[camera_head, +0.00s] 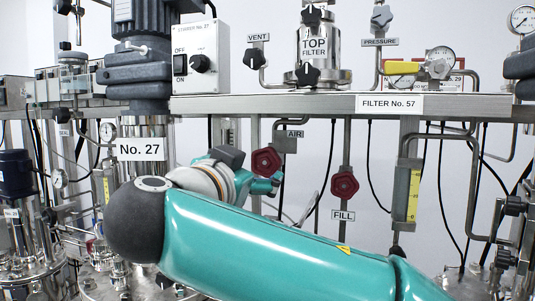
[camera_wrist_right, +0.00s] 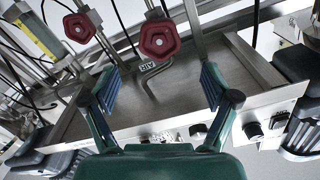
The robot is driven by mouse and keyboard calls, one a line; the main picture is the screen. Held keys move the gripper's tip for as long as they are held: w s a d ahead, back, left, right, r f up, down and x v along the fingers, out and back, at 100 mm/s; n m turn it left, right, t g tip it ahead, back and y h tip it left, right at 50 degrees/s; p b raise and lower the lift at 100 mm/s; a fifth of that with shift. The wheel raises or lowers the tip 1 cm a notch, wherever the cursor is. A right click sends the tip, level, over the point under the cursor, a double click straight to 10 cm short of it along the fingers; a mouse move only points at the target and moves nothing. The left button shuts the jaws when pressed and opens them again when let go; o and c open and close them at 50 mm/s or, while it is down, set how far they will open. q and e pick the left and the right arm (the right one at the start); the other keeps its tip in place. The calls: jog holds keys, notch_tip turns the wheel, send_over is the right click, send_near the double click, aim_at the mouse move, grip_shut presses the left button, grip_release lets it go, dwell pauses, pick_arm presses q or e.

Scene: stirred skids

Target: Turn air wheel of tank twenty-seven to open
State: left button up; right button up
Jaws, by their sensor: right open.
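The air wheel (camera_head: 266,162) is a dark red, knob-like handwheel on a pipe below the shelf, just left of the AIR label (camera_head: 294,134). In the right wrist view the air wheel (camera_wrist_right: 160,37) is at top centre, with the AIR label (camera_wrist_right: 147,66) upside down beside it. My right gripper (camera_wrist_right: 160,78) is open and empty. Its two blue-padded fingers point toward the wheel, which shows between and beyond their tips, apart from them. In the head view the right gripper (camera_head: 268,185) is just below the wheel, partly hidden by my arm. The left gripper is not in view.
A second red wheel (camera_head: 344,184) hangs to the right above the FILL label (camera_head: 343,215); it also shows in the wrist view (camera_wrist_right: 79,27). The No. 27 sign (camera_head: 140,149) is at left. Black cables and steel pipes run close around the wheels, below the steel shelf (camera_head: 255,104).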

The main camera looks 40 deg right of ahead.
aim_at(265, 160)
jog(key=p+x, duration=0.2)
jog(key=x, duration=0.7)
jog(key=shift+a, duration=0.1)
jog(key=c, duration=1.2)
jog(key=shift+o, duration=0.2)
